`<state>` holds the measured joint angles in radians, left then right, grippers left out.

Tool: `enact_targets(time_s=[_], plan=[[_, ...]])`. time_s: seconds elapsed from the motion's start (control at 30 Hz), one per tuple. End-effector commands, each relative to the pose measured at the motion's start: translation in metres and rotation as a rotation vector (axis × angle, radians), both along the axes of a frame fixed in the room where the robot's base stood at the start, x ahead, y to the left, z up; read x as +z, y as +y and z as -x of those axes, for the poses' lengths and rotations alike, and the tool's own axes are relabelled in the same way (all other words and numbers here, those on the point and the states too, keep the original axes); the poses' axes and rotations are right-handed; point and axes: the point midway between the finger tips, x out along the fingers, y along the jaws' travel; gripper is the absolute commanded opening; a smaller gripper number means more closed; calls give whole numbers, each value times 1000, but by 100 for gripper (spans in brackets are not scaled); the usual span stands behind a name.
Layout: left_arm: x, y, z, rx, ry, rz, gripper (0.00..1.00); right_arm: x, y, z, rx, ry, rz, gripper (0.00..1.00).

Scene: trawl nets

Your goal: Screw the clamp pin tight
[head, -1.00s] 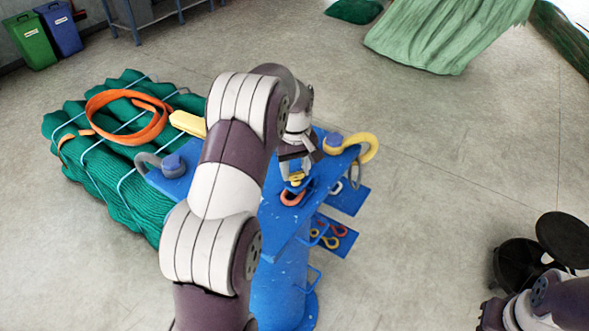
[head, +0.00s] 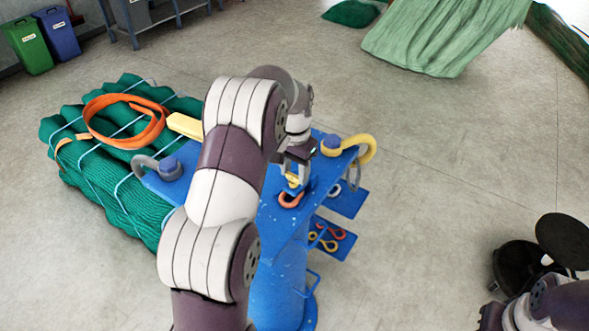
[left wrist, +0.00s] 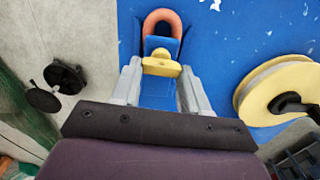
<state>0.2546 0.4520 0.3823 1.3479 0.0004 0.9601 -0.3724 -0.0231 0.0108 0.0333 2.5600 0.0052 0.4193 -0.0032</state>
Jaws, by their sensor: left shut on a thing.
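The clamp pin (left wrist: 160,64) has a yellow cross-handle and sits on a blue clamp at the edge of the blue stand. It also shows small and partly covered in the head view (head: 293,181). My left gripper (left wrist: 161,68) is shut on the yellow handle, one grey finger at each end. In the head view my left gripper (head: 296,170) is above the stand top (head: 275,215), beside the pin. An orange-red ring (left wrist: 163,16) lies at the clamp just beyond the pin; it also shows in the head view (head: 290,201). The pin's thread is hidden.
A yellow hook (head: 366,150) and a grey shackle (head: 145,162) are on the stand top. Small hooks lie on a lower blue shelf (head: 335,246). A green net bundle (head: 100,190) lies left. A black stool (head: 562,240) stands right, with clear floor between.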

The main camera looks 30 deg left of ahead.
Motion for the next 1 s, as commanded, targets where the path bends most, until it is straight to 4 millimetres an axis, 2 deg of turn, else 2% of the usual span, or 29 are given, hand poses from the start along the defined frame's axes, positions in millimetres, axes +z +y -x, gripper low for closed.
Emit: enact_targets(time_s=[1.0], plan=[[2, -2, 1, -960, -2, -1, 14, -3, 0, 0, 0, 0, 0, 0]])
